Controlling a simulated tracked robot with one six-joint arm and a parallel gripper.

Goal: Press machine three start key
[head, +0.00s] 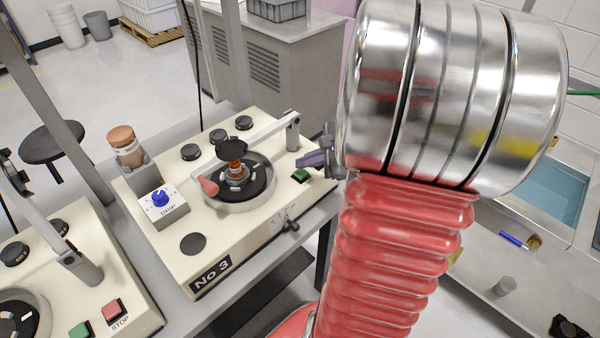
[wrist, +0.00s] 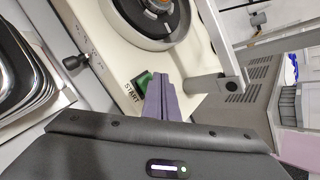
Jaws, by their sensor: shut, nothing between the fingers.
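Machine No 3 (head: 262,225) is a cream bench unit with a black "No 3" plate on its front. Its green start key (head: 300,175) sits at its right front corner. In the wrist view the green key (wrist: 144,79) shows beside the word START. My gripper (head: 311,160) has purple fingers, shut and empty, close by the key at its far side in the head view. In the wrist view the fingertips (wrist: 161,78) overlap the key's right edge. I cannot tell whether they touch it.
A round dish with a black centre (head: 258,190) and a pivoting arm (head: 270,132) are on the machine. A grey box with a blue knob (head: 163,205) is at left. A neighbouring machine has a red STOP key (head: 112,310) and green key (head: 80,329).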

